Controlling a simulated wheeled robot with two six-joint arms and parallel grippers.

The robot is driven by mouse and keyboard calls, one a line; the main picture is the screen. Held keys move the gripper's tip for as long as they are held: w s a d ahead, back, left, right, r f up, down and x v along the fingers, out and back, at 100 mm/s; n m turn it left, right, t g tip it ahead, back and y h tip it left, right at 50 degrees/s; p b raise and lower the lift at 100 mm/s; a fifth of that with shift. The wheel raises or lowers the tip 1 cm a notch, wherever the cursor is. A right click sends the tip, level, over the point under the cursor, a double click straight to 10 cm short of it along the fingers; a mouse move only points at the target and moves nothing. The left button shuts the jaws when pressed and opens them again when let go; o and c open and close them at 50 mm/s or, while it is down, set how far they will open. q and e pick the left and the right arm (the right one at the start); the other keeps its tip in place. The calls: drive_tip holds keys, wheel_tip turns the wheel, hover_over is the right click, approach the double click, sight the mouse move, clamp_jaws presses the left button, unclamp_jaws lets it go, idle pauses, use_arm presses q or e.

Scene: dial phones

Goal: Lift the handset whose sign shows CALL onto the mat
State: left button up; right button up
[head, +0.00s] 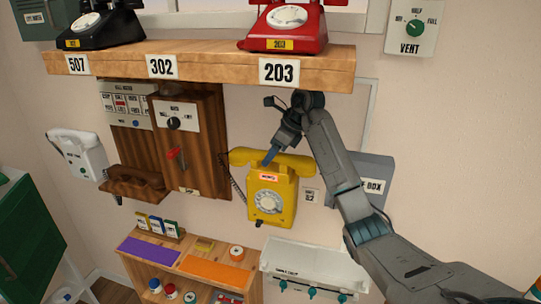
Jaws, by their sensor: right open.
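A yellow wall dial phone (271,198) hangs in the middle, its yellow handset (240,156) lying across the top. A small orange-edged sign on its front is too small to read surely. A white wall phone (72,165) with its handset hangs at the left. A dark brown handset (135,184) sits below a wooden panel. A purple mat (149,250) and an orange mat (216,271) lie on the low wooden shelf. My right gripper (270,158) is open, pointing down at the yellow handset; whether it touches is unclear. My left gripper is not in view.
A wooden wall shelf (210,72) above carries a black phone (100,27) and a red phone (284,25). A wooden box (190,140) with a red lever hangs left of the yellow phone. A white panel (312,268) with teal knobs is below right. Small items stand around the mats.

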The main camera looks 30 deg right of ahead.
drive_tip(key=shift+w+a+f, duration=0.15)
drive_tip(key=shift+w+f, duration=0.05)
drive_tip(key=shift+f, duration=0.25)
drive_tip(key=shift+s, duration=0.1)
